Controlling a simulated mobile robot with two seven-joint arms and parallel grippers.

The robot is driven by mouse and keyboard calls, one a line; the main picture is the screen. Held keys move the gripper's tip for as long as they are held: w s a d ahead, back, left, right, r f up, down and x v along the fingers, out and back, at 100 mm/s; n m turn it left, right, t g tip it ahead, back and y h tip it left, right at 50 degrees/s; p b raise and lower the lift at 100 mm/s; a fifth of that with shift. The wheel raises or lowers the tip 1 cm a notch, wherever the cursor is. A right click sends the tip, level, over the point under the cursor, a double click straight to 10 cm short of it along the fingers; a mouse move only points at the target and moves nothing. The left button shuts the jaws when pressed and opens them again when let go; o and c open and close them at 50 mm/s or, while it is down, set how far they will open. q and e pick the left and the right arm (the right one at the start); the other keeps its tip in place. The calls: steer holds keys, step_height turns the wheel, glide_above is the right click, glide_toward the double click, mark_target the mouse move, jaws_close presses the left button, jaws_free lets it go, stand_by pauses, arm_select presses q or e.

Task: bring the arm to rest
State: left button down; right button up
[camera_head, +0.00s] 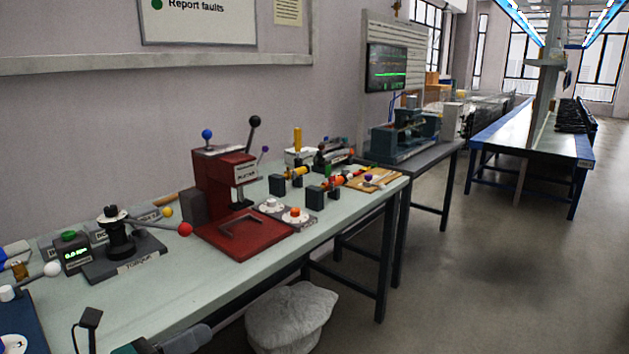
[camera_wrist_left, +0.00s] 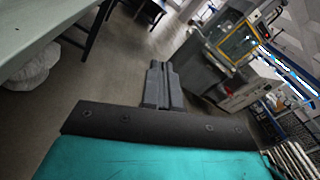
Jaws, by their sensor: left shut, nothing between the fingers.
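My left gripper (camera_head: 192,340) shows at the bottom edge of the head view, in front of the near edge of the workbench (camera_head: 190,304). Its fingers point to the right. In the left wrist view its two grey fingers (camera_wrist_left: 162,84) lie together, shut and empty, over bare floor. Only part of my left arm shows, with a teal part at the bottom of the picture. My right gripper is in neither view.
The bench carries a red press (camera_head: 228,185), a black torque fixture (camera_head: 118,240) and small tube parts. A whitish sack (camera_head: 290,318) stands on the floor beside the bench. Open floor (camera_head: 475,270) lies to the right, with a blue-framed table (camera_head: 535,145) farther back.

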arm_select(q)
steer(key=s+d+f+m+y, duration=0.1)
steer(key=s+f+m+y, duration=0.4)
steer(key=f+m, duration=0.5)
steer(key=s+f+m+g+y+p, duration=0.1)
steer(key=s+f+m+y, duration=0.4)
steer(key=m, duration=2)
steer(key=s+f, duration=0.4)
steer(key=f, duration=0.2)
steer(key=shift+s+d+f+g, duration=0.15)
steer(key=shift+s+d+g, duration=0.15)
steer(key=shift+s+d, duration=0.1)
